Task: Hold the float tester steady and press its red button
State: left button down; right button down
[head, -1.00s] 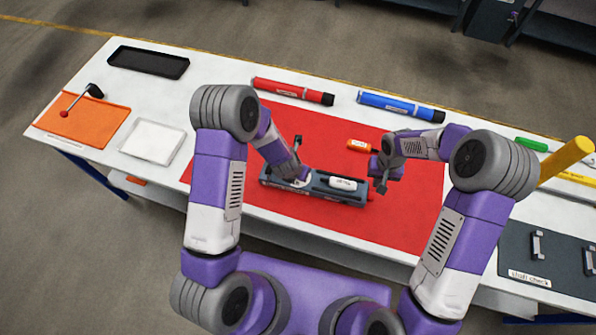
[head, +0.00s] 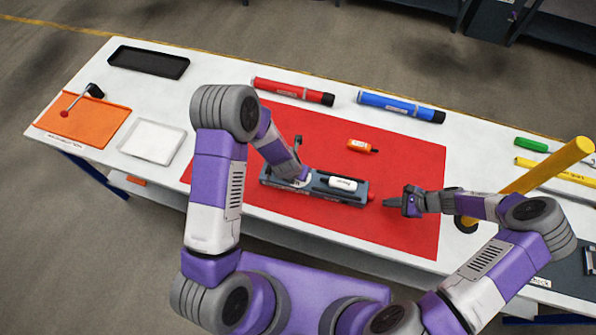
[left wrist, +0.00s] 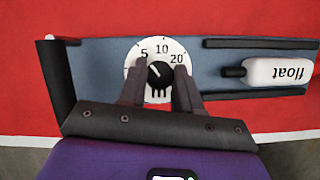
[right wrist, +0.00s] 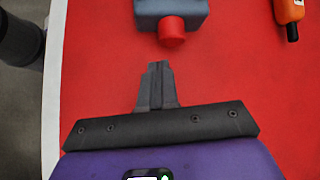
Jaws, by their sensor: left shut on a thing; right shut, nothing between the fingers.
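The float tester (head: 315,193) is a grey-blue block lying on the red mat (head: 410,160). Its dial (left wrist: 160,68) is marked 5, 10 and 20, and a white float (left wrist: 278,71) lies in its channel. My left gripper (left wrist: 160,85) is shut on the dial's knob; in the head view the arm hides that end. The red button (right wrist: 172,31) sticks out of the tester's right end (head: 371,196). My right gripper (right wrist: 156,70) is shut and empty, its fingertips a short gap from the button and slightly to its left in the right wrist view.
An orange bottle (head: 360,145) lies on the mat behind the tester. Red (head: 292,91) and blue (head: 400,106) tubes lie at the back. The mat between gripper and button is clear.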

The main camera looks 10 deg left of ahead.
aim_at(378, 203)
jog(key=d+m+t, duration=0.1)
jog(key=d+m, duration=0.1)
jog(key=d+f+m+t, duration=0.1)
jog(key=d+m, duration=0.1)
jog(key=m, duration=0.1)
jog(key=w+d+f+m+t, duration=0.1)
jog(key=d+m+t, duration=0.1)
jog(key=shift+w+d+m+y, duration=0.1)
jog(key=shift+d+m+y, duration=0.2)
jog(key=shift+w+a, duration=0.1)
jog(key=shift+a, duration=4.2)
jog(key=shift+a, duration=0.5)
pick_arm(q)
jog(key=shift+d, duration=0.1)
pick_arm(e)
jog(key=shift+a, duration=0.15)
jog(key=shift+d+r, duration=0.1)
jog(key=shift+d, duration=3.6)
